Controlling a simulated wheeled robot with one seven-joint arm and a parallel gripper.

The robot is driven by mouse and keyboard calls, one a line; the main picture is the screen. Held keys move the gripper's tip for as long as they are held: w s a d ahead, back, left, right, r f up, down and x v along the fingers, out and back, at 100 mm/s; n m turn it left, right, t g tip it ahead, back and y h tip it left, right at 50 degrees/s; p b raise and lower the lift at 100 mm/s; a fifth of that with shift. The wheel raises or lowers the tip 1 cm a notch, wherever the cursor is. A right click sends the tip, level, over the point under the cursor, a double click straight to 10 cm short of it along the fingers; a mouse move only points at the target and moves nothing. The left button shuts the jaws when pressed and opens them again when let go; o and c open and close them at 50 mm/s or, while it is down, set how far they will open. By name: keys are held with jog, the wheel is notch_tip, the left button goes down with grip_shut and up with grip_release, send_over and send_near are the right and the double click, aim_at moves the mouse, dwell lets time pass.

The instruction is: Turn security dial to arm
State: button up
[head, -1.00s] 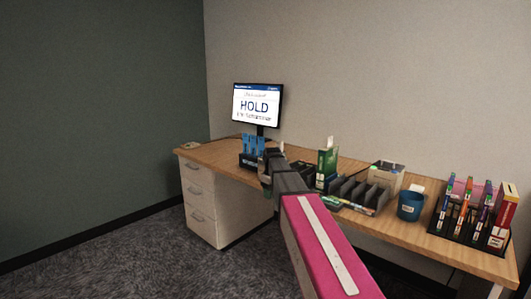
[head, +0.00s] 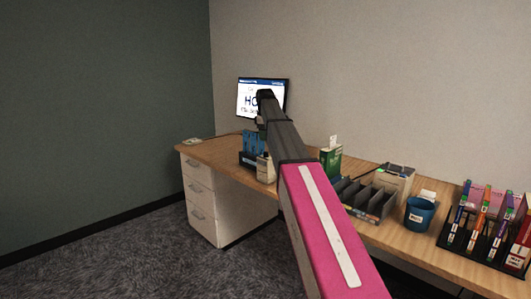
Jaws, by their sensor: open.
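I cannot make out a security dial in the head view; at this size no knob can be told apart on the desk. The monitor (head: 247,89) at the back left of the desk is lit, and its large word is partly covered by my arm. My gripper (head: 261,124) shows only as a small dark part at the far end of my arm, in front of the monitor's lower edge and above the desk. It is open, and I see nothing held in it. Its fingertips are mostly hidden.
The wooden desk (head: 398,231) runs along the wall, with white drawers (head: 201,197) at left. A green box (head: 330,160), dark divided tray (head: 362,200), pale box with a green spot (head: 395,182), blue cup (head: 419,215) and racks of coloured items (head: 486,226) stand right of my arm.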

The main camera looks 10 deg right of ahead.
aim_at(266, 154)
jog(key=f, duration=0.8)
jog(key=shift+w+d+f, duration=0.1)
jog(key=shift+w+f, duration=0.1)
jog(key=shift+f, duration=0.2)
jog(key=c, duration=0.9)
